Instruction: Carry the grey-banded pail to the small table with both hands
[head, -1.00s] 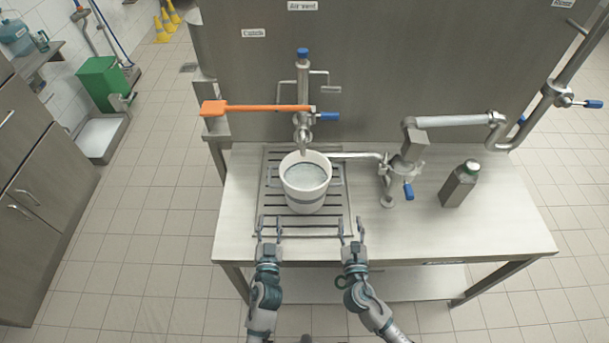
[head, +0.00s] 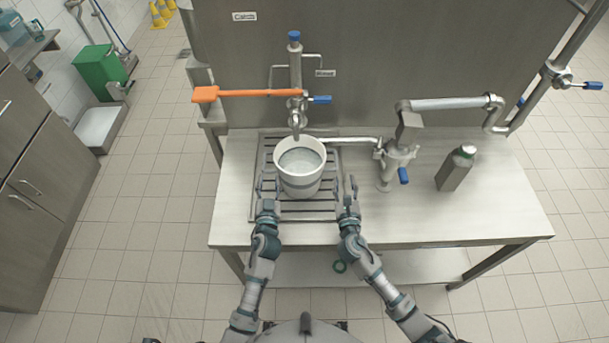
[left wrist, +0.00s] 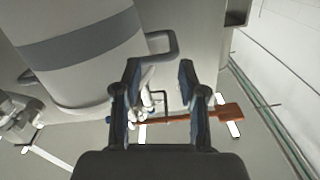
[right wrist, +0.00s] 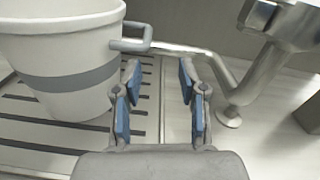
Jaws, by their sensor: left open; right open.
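The white pail (head: 300,185) with a grey band stands upright on the slatted drain grate, under the tap, with greyish contents. My left gripper (head: 267,190) is open at the pail's left side; in the left wrist view a side handle (left wrist: 172,44) shows just beyond its fingertips. My right gripper (head: 347,190) is open at the pail's right side; in the right wrist view the other handle (right wrist: 143,38) is ahead and left of its fingers, apart from them. Neither gripper holds anything. I cannot make out a separate small table.
The steel counter (head: 420,220) carries the grate (head: 320,207). A tap (head: 297,110) with an orange paddle (head: 230,94) is behind the pail. A pipe and valve (head: 396,160) stand to the right, then a grey carton (head: 455,170).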

